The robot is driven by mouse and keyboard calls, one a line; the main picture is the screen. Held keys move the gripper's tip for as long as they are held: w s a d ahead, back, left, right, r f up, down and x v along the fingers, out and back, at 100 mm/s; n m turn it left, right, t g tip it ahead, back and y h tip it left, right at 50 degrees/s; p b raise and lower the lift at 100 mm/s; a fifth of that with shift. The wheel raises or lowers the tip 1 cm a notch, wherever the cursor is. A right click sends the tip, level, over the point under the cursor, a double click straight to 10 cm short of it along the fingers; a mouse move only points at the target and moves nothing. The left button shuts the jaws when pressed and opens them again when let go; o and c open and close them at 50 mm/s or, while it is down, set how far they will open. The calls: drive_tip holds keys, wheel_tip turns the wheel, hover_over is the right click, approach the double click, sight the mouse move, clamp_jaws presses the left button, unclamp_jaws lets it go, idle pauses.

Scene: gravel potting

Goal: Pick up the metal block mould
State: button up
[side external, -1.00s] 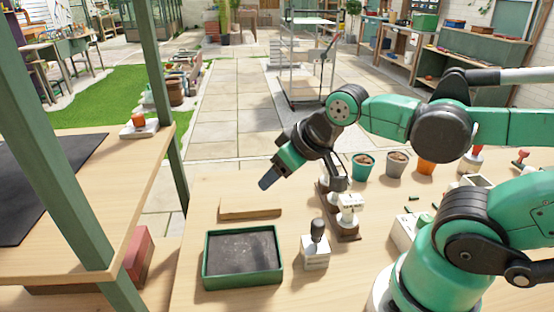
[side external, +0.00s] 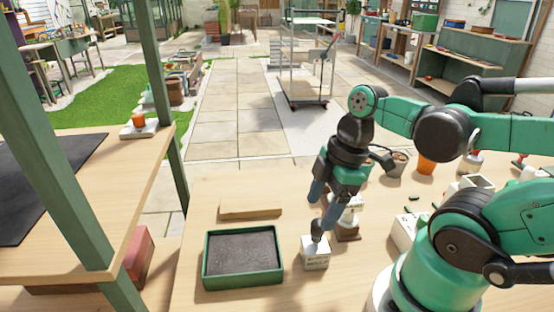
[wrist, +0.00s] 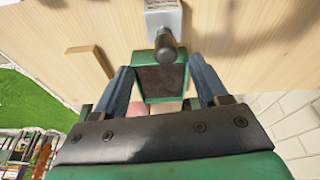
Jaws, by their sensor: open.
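The metal block mould (side external: 315,254) is a pale grey block with a dark rounded knob handle on top. It stands upright on the bench, just right of the green tray. My gripper (side external: 321,212) points down close above it, with its fingers near the handle in the side view. In the wrist view the mould (wrist: 163,17) is at the top, its handle pointing toward the space between the spread fingers (wrist: 160,66). My gripper is open and empty. I cannot tell whether a finger touches the handle.
The green tray (side external: 206,262) holds dark soil. A wooden strip (side external: 250,208) lies behind it. A white device on a dark base (side external: 347,232) stands close behind the mould, partly hidden by my gripper. Pots, including an orange one (side external: 426,163), stand farther right. Bare bench lies in front of the mould.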

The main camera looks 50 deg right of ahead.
sight(319, 222)
drive_tip(key=shift+s+f+n, duration=0.1)
drive_tip(key=shift+s+n, duration=0.2)
drive_tip(key=shift+n, duration=0.2)
drive_tip(key=shift+x, duration=2.7)
drive_tip(key=shift+a, duration=0.15)
clamp_jaws()
